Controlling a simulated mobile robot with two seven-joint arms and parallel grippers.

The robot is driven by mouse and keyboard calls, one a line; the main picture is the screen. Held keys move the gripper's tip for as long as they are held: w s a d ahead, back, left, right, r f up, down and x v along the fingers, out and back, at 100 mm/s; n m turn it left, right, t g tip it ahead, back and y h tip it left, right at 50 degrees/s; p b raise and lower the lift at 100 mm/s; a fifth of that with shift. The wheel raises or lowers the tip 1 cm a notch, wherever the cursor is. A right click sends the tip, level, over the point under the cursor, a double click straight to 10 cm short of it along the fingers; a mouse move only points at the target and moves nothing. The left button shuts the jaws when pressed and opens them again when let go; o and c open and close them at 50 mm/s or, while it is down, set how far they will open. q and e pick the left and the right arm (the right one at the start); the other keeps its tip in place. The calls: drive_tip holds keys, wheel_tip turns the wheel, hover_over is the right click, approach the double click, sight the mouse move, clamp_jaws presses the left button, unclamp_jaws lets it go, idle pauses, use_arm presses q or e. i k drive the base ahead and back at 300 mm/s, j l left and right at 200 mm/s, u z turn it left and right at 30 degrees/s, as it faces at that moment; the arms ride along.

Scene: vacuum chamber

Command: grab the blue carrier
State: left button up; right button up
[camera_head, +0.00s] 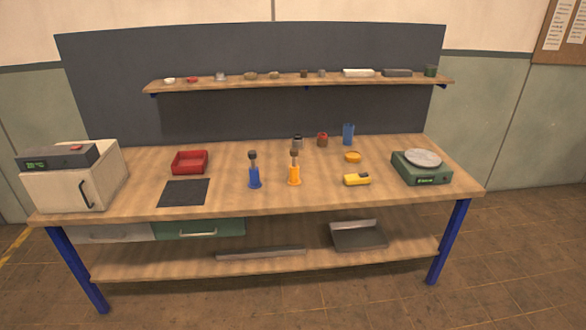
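A blue upright piece (254,178) with a wide base and a dark top stands on the workbench near the middle front. It looks like the blue carrier. A similar orange-yellow piece (294,177) with a dark top stands just to its right. A second blue object, a taller block-like container (348,134), stands at the back of the bench, right of the middle. Neither of my grippers is in view, and nothing touches the blue pieces.
The wooden bench (330,202) also bears a white oven-like box (75,185), red tray (190,161), dark mat (184,193), yellow tool (356,179), yellow dish (352,157) and green scale (421,168). A wall shelf (290,84) with small items hangs above. The bench front around the blue piece is clear.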

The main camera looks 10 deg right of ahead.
sight(255, 182)
drive_tip(key=i+j, duration=0.55)
drive_tip(key=i, duration=0.2)
drive_tip(key=i+j+z, duration=0.15)
drive_tip(key=i+j, duration=0.35)
drive_tip(key=i, duration=0.2)
